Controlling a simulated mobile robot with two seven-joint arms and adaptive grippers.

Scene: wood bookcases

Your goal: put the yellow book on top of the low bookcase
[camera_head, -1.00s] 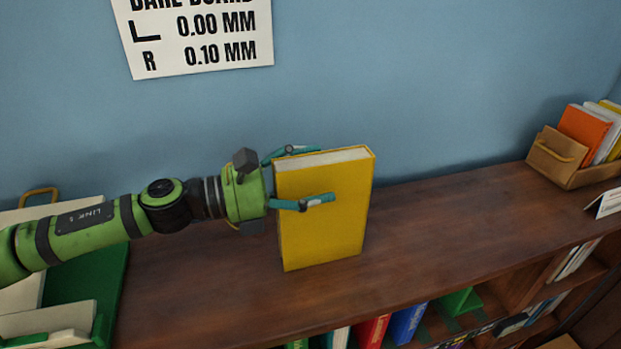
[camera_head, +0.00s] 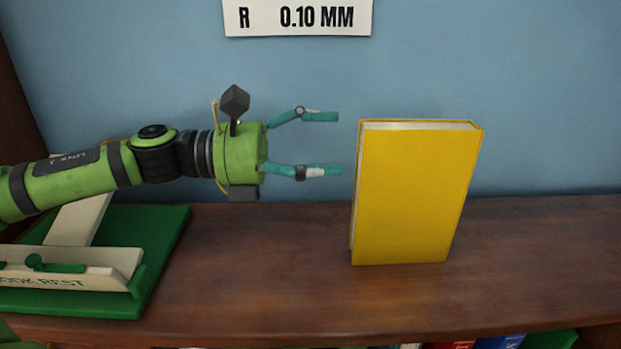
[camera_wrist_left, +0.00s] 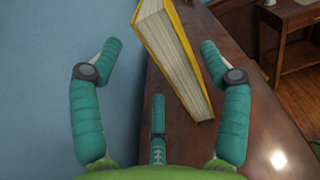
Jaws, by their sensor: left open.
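The yellow book (camera_head: 412,195) stands upright on the wooden top of the low bookcase (camera_head: 270,265), its cover facing me. It also shows in the left wrist view (camera_wrist_left: 172,55), with its pale page edges toward the camera. My left gripper (camera_head: 325,144) is open and empty, just left of the book and apart from it. Its teal fingers point toward the book, and they also frame the left wrist view (camera_wrist_left: 158,62). My right gripper is in neither view.
A green and cream book rest (camera_head: 150,250) sits at the left end of the bookcase top. A blue wall (camera_head: 540,90) with a white sign (camera_head: 298,17) rises behind. The top is clear right of the book. Several books (camera_head: 500,342) show on the shelf below.

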